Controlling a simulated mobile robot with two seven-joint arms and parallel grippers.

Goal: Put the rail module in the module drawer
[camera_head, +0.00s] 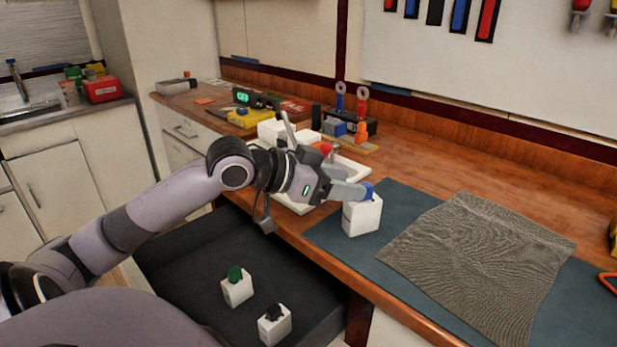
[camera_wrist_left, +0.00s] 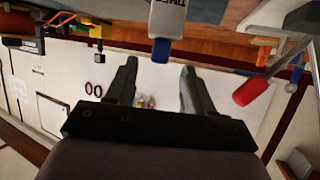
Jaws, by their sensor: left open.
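A white rail module (camera_head: 361,217) with a blue lever stands upright on the blue mat near the bench's front edge. My left gripper (camera_head: 358,191) is at the module's top, by the blue lever, its fingers open. In the left wrist view the blue-levered module (camera_wrist_left: 180,18) lies just beyond the two spread fingertips (camera_wrist_left: 158,65); nothing is clamped between them. The open dark drawer (camera_head: 190,265) below the bench holds two white modules, one with a green lever (camera_head: 237,290) and one with a black lever (camera_head: 274,325). My right gripper is not in view.
A grey textured cloth (camera_head: 480,265) lies on the blue mat (camera_head: 400,205) to the right. Behind my gripper are a white tray (camera_head: 352,165), a red-levered piece, and tools on a wooden stand (camera_head: 350,143). My left arm passes over the drawer.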

